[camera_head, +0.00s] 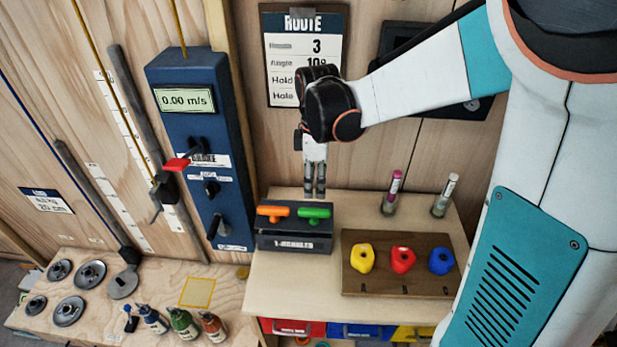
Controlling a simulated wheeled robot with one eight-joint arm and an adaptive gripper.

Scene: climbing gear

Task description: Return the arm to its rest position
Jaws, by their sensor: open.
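My gripper (315,192) hangs pointing down at the end of my white and teal arm, in the middle of the view. Its two fingers are slightly apart with nothing seen between them. It appears above or behind the dark handle box (292,240); the exact gap to it cannot be told. On that box lie an orange handle (273,211) and a green handle (314,212). My arm reaches in from the upper right and bends at a black joint in front of the route sheet (305,50).
A board (360,284) with yellow, red and blue holds stands at front right. Two small tubes (393,192) stand behind it. A blue control box (196,135) with a red-tipped lever is on the left wall. Metal discs (90,274) and several bottles (183,322) occupy the lower-left bench.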

